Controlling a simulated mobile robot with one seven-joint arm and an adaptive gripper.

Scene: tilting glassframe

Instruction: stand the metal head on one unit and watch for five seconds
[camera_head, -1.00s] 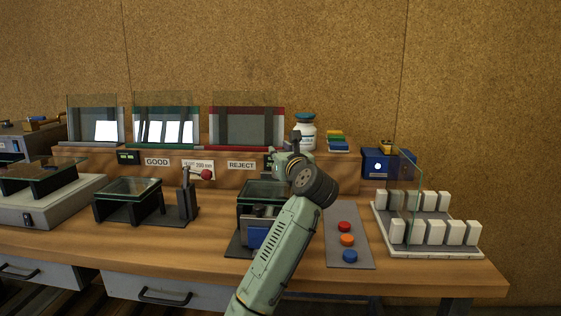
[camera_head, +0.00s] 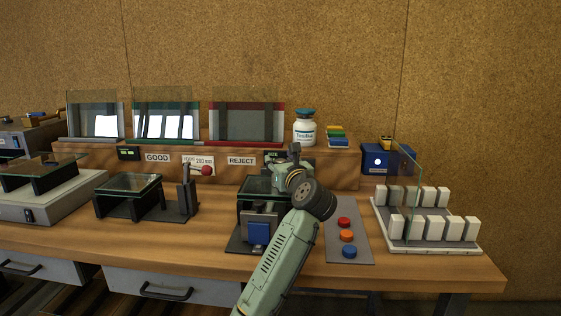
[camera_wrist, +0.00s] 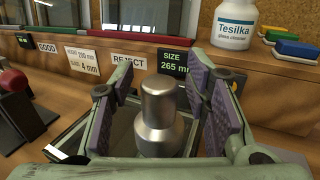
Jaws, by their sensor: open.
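The metal head (camera_wrist: 160,118) is a silver cylinder with a narrower rounded top. In the wrist view it is upright between the two fingers of my gripper (camera_wrist: 163,88). The fingers are open, with a visible gap on each side of the head. A dark-edged glass pane shows beneath and beside it; I cannot tell whether the head's base touches the glass. In the head view my gripper (camera_head: 284,166) is over the glass-topped unit (camera_head: 250,188) with a blue block at its front. The metal head is hidden there. Another glass-topped unit (camera_head: 130,187) stands to the left, empty on top.
A lever with a red knob (camera_head: 206,170) stands left of my gripper. Red, orange and blue buttons (camera_head: 347,237) lie to the right, then a rack of white blocks (camera_head: 440,228) with an upright glass pane. A white bottle (camera_head: 305,130) stands on the shelf behind.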

